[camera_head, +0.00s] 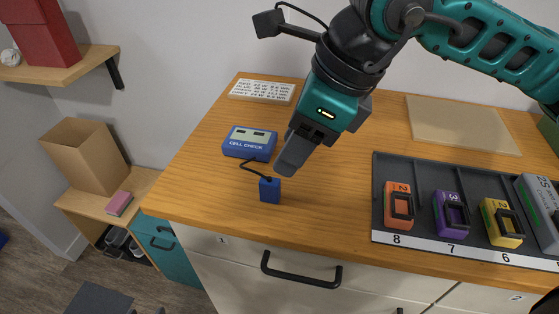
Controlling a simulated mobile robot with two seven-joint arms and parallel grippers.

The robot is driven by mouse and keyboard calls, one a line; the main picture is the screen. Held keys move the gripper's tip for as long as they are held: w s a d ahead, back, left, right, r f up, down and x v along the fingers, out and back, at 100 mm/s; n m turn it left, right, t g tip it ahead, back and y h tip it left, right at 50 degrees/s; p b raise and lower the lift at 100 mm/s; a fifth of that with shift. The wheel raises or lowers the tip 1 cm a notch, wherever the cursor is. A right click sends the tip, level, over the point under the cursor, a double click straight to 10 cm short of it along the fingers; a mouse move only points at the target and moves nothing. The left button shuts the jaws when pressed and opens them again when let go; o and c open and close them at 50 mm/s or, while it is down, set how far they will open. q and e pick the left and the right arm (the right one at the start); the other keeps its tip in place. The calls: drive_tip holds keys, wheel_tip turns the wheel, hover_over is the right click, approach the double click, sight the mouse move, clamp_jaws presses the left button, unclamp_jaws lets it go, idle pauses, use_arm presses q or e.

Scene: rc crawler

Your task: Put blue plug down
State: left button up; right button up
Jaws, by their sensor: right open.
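The blue plug (270,190) stands on the wooden counter near its front edge. A dark cable runs from it back to the blue cell checker (249,143), which reads CELL CHECK. My right gripper (290,165) is just above and behind the plug, its fingers pointing down toward it. It is open and holds nothing that I can see. One finger shows clearly; the other is largely hidden. My left gripper is not in view.
A dark tray (430,172) with numbered slots holds orange, purple and yellow packs on the right. A printed card (262,91) and a tan board (460,124) lie at the back. The counter (335,200) between plug and tray is clear.

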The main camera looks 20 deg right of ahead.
drive_tip(key=shift+v, duration=2.05)
